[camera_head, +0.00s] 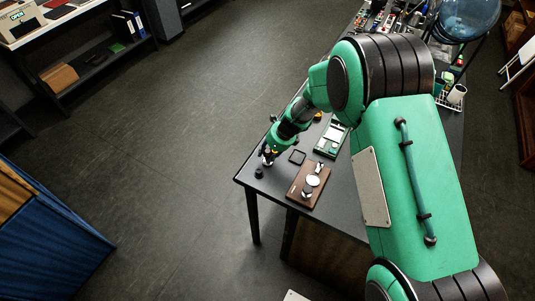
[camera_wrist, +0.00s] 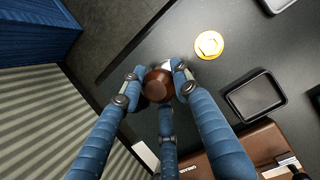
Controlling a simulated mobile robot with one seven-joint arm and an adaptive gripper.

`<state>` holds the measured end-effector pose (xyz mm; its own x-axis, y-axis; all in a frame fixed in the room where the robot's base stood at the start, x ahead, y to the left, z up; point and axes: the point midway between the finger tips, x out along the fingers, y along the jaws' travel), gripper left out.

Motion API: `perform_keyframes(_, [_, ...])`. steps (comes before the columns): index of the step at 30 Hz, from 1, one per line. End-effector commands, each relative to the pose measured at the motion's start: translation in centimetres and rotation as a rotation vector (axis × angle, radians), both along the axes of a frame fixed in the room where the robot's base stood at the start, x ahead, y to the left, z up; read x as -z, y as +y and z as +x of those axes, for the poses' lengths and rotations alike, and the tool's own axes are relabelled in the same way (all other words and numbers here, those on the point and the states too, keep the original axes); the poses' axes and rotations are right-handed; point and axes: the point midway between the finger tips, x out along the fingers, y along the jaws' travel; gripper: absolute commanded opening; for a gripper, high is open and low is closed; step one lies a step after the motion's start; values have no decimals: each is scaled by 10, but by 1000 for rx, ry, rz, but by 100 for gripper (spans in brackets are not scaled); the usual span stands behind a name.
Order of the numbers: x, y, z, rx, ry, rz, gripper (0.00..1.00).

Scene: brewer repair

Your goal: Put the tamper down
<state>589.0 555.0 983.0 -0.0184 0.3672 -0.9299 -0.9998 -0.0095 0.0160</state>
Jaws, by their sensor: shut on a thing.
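The tamper (camera_wrist: 157,85) shows in the wrist view as a brown, rounded handle seen from above, held between the fingers. My gripper (camera_wrist: 155,88) has its blue, segmented fingers closed around that handle. In the head view my gripper (camera_head: 267,155) is over the left end of the dark table (camera_head: 248,183), close to the table edge. The lower part of the tamper is hidden by its handle and the fingers. I cannot tell whether its base touches the table.
A small black tray (camera_wrist: 255,97) and a brown board (camera_wrist: 240,148) with metal parts lie beside my gripper. A small dark object (camera_head: 259,173) shows just below my gripper. A green board (camera_head: 331,139) lies farther back.

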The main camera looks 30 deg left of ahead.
Motion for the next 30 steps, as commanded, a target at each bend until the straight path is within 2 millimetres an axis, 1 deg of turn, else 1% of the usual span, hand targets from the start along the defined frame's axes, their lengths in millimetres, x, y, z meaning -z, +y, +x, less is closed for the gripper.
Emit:
perform_keyframes(2, [1, 0, 0, 0, 0, 0, 0])
perform_keyframes(3, [2, 0, 0, 0, 0, 0, 33])
perform_keyframes(6, [2, 0, 0, 0, 0, 0, 50])
perform_keyframes(15, [1, 0, 0, 0, 0, 0, 50])
perform_keyframes(20, [-4, -1, 0, 0, -1, 0, 50])
perform_keyframes(26, [-21, -7, 1, 0, -1, 2, 50])
perform_keyframes(30, [-41, -15, 2, 1, -3, 2, 50])
